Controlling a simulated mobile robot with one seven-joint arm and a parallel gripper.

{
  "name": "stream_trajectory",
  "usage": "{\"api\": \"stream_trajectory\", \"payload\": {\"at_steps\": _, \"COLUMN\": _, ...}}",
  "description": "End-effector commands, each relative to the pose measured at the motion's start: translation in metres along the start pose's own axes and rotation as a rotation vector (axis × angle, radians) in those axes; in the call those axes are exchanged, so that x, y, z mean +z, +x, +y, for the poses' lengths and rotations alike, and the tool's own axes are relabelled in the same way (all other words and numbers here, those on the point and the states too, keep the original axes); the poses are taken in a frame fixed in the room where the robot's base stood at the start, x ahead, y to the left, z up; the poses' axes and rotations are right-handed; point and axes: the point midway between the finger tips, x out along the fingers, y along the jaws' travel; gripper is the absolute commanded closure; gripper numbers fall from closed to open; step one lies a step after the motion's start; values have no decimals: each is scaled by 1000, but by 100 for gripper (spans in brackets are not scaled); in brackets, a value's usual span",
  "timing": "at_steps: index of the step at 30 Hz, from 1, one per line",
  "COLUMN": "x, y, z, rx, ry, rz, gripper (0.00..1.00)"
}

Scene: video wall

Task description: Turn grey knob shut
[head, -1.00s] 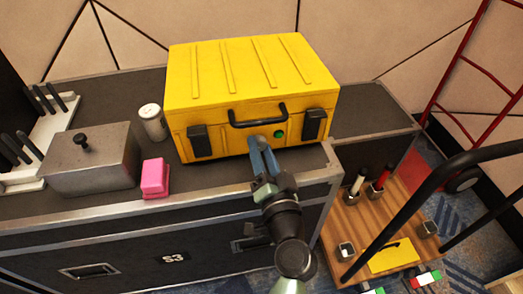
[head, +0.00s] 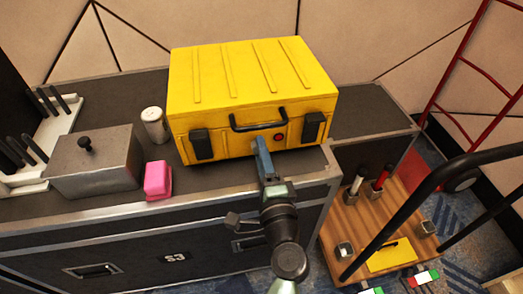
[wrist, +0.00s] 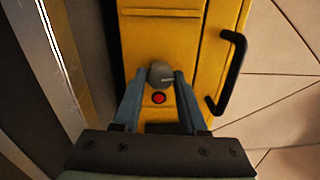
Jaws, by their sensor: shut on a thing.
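The grey knob (wrist: 160,72) sits on the front of the yellow case (head: 250,80). A pale mark on the knob points right in the wrist view. In the wrist view my gripper (wrist: 159,78) has its blue fingers on either side of the knob, shut on it. In the head view my gripper (head: 262,150) reaches the case front below the handle and hides the knob. A small round light beside the knob glows red (wrist: 158,98); it also shows in the head view (head: 279,137).
The case stands on a black flight case (head: 215,212). Its black handle (head: 258,119) is just above my gripper. A pink block (head: 158,180), a white cylinder (head: 154,125) and a metal box (head: 95,163) stand to the left. A cart (head: 345,215) is at right.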

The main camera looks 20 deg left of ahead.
Motion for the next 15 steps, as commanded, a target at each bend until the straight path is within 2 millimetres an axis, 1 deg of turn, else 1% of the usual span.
{"api": "stream_trajectory", "payload": {"at_steps": 6, "x": 0, "y": 0, "z": 1, "rx": 1, "ry": 81, "rz": 3, "gripper": 100}}
{"api": "stream_trajectory", "payload": {"at_steps": 15, "x": 0, "y": 0, "z": 1, "rx": 1, "ry": 113, "rz": 5, "gripper": 100}}
